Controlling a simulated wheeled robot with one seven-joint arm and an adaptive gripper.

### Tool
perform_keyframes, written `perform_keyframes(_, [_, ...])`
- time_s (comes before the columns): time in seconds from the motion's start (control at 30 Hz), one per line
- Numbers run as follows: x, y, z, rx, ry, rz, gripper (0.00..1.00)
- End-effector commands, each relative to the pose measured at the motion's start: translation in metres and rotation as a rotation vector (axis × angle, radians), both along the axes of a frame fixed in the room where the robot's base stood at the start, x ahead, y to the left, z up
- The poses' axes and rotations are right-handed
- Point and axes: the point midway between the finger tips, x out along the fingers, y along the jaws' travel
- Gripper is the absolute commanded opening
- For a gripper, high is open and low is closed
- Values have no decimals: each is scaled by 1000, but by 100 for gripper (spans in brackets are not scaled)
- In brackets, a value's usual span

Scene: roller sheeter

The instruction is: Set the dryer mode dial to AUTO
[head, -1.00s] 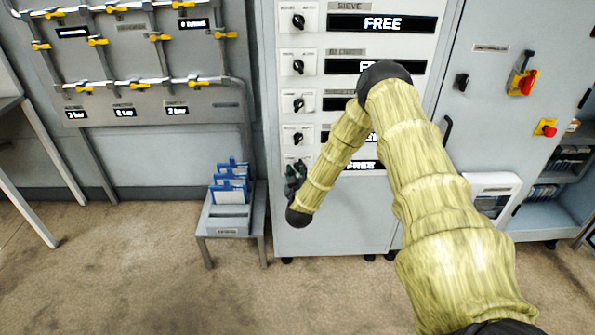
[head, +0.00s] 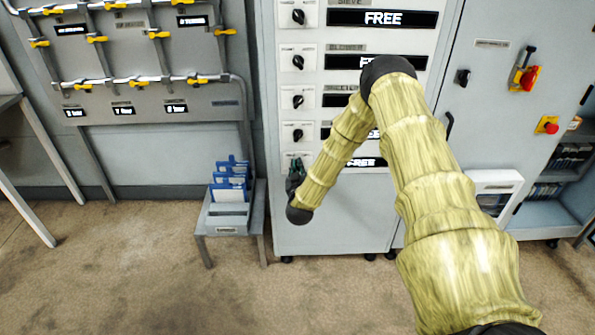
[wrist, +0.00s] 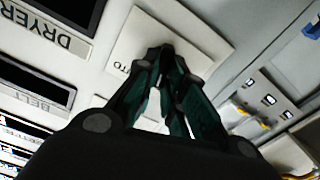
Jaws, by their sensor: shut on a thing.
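The dryer's white switch plate (head: 289,156) is the lowest in the column of plates on the grey cabinet. Part of AUTO, the letters "TO", shows left of the fingers. My gripper (wrist: 165,55) has its dark green fingers converged in front of the plate, shut on the dial. The dial is hidden by the fingertips, so its pointing direction cannot be read. In the head view my gripper (head: 296,165) is small and at the plate's lower part.
Several similar black dials, including one just above (head: 298,135), sit close over my gripper. A low stand (head: 225,222) with blue folders is to the left. A pipe panel (head: 140,60) with yellow valves is at the far left. The floor in front is clear.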

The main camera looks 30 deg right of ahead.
Motion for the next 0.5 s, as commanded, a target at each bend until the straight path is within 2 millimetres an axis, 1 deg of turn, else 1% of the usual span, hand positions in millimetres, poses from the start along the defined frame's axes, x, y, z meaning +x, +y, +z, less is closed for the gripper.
perform_keyframes(0.03, [0,-1,-2,36,-24,-1,0])
perform_keyframes(0.5, [-2,-5,-2,410,-254,-1,0])
